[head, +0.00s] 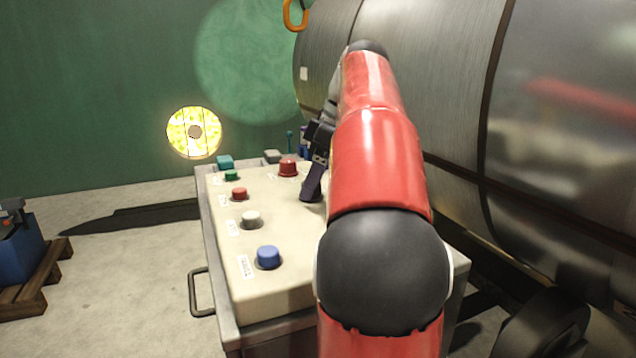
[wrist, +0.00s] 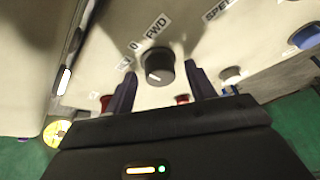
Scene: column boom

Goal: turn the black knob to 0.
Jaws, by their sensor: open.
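The black knob (wrist: 158,70) shows in the wrist view on the pale panel, with a light pointer mark on its face and labels "0" and "FWD" beside it. My gripper (wrist: 160,84) is open. One dark finger is on each side of the knob in that view, with gaps visible; I cannot tell whether either touches it. In the head view my gripper (head: 311,190) reaches down over the right part of the control panel (head: 275,225). The knob is hidden there behind my arm and gripper.
Blue (head: 268,257), white (head: 251,219), small red (head: 239,194) and green (head: 231,175) buttons line the panel's left side. A large red button (head: 288,167) stands near the far end. A big metal cylinder (head: 450,70) rises close on the right. A handle (head: 200,293) sticks out at the left.

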